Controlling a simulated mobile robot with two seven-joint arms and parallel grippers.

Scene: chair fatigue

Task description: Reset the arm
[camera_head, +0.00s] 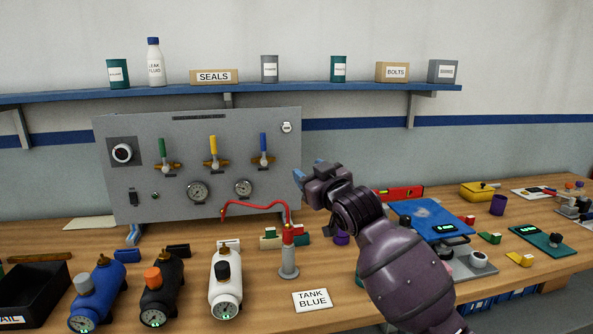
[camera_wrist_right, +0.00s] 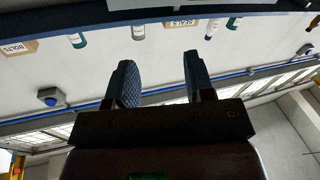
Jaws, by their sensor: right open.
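My right arm comes in from the lower right in the head view. Its gripper (camera_head: 322,166) is raised in front of the right edge of the grey panel, above the workbench, pointing up and away. In the right wrist view the two dark fingers of the right gripper (camera_wrist_right: 158,82) stand apart with nothing between them. Beyond them are the wall and the shelf, which appear upside down. My left gripper is not in either view.
The workbench (camera_head: 255,315) carries blue, black and white tanks at the left, a TANK BLUE card (camera_head: 312,299) and a grey stand with a red hose (camera_head: 288,262). The grey valve panel (camera_head: 205,130) stands behind. A blue shelf (camera_head: 300,88) holds cans and boxes.

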